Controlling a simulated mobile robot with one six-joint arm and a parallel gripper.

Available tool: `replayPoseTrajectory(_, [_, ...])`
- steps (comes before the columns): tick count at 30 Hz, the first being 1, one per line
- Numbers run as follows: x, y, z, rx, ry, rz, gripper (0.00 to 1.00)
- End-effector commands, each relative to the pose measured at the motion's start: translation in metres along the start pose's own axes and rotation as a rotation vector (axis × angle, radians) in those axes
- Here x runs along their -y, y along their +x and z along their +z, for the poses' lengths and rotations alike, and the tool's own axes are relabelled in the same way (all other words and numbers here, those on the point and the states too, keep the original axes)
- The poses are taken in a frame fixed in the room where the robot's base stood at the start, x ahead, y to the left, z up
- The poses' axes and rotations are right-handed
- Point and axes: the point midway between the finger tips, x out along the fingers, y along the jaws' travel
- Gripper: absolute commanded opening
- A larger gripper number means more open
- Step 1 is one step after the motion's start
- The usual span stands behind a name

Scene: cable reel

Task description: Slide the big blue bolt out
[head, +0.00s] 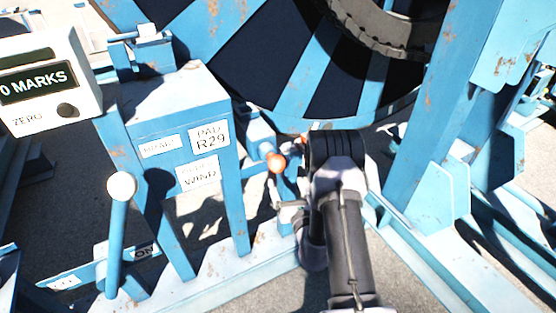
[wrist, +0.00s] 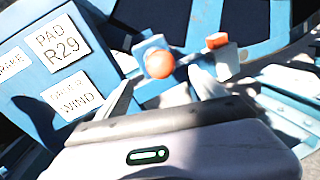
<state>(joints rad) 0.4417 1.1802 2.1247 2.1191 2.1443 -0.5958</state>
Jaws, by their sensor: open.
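A blue bolt-like part (head: 257,133) with a round orange knob (head: 277,163) sits low beside the blue box stand in the head view. I take it to be the big bolt. In the wrist view the orange knob (wrist: 159,65) is ahead of my gripper (wrist: 165,92), between the lines of its two fingers. The fingers are apart, with nothing visible between them. A second pale blue block with an orange end (wrist: 217,41) stands to the right of the knob. In the head view my arm's dark wrist hides part of this area, and the fingertips cannot be made out clearly.
A blue stand labelled PAD R29 (head: 210,137) is left of the knob. A striped reel (head: 300,75) rises behind. A lever with a white ball (head: 121,186) and a counter box (head: 50,80) are at the left. A blue frame post (head: 425,120) stands at the right.

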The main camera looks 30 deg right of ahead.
Motion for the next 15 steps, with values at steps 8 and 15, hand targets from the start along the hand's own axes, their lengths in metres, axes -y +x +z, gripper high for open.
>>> replayPoseTrajectory(8, [-0.001,0.079,-0.002,0.002,-0.001,0.004,0.80])
replayPoseTrajectory(15, [-0.001,0.112,-0.001,0.000,0.001,0.003,0.80])
